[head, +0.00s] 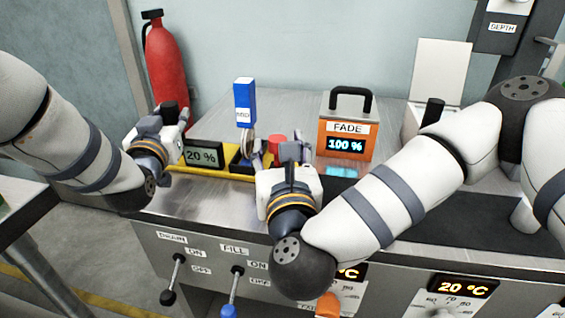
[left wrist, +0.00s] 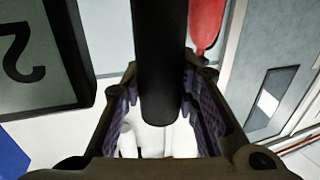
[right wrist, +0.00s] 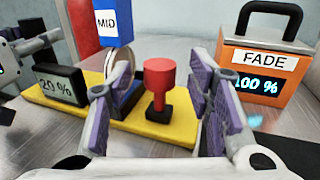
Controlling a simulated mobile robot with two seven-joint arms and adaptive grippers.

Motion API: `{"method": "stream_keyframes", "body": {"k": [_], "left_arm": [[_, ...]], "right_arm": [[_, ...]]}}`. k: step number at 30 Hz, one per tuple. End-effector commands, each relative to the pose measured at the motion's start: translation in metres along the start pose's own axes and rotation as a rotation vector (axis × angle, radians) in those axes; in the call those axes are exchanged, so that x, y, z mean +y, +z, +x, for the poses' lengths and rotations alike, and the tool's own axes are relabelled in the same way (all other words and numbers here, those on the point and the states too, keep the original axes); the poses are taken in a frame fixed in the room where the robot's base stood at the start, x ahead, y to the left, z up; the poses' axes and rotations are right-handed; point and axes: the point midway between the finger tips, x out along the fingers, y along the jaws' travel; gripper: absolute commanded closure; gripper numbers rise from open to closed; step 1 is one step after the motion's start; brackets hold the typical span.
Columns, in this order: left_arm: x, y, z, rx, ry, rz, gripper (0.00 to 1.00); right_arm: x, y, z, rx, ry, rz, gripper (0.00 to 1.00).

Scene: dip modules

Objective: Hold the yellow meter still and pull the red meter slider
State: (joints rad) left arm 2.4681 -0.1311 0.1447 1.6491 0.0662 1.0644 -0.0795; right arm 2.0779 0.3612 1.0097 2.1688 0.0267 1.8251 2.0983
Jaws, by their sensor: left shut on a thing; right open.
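The yellow meter (head: 228,173) lies on the metal bench, with a display (head: 201,156) reading 20 %. Its base (right wrist: 175,130) also shows in the right wrist view. My left gripper (head: 172,122) is shut on a black upright post (left wrist: 163,60) at the meter's left end. The red slider knob (right wrist: 158,80) stands upright on a small black block on the yellow base. My right gripper (right wrist: 160,110) is open, its fingers apart on either side of the knob in its wrist view; I see no contact. In the head view the knob (head: 276,141) is partly hidden by that gripper.
An orange FADE box (head: 346,138) reading 100 % stands to the right. A red extinguisher (head: 165,60) is at the back left. Levers line the bench front. Bare bench lies behind the meter.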

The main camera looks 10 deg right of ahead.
Motion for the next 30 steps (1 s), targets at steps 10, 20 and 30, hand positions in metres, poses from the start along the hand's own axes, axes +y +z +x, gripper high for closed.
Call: {"method": "stream_keyframes", "body": {"k": [10, 20, 30], "left_arm": [[0.000, 0.003, 0.000, -0.005, -0.001, 0.000, 0.97], [0.000, 0.003, 0.000, -0.005, -0.001, 0.000, 0.97], [0.000, 0.003, 0.000, -0.005, 0.000, 0.000, 0.97]], "right_arm": [[0.006, 0.000, -0.061, 0.002, 0.020, -0.006, 0.53], [0.000, 0.000, -0.085, 0.000, 0.001, -0.003, 0.53], [0.000, -0.001, -0.086, 0.001, 0.000, 0.000, 0.53]]}}
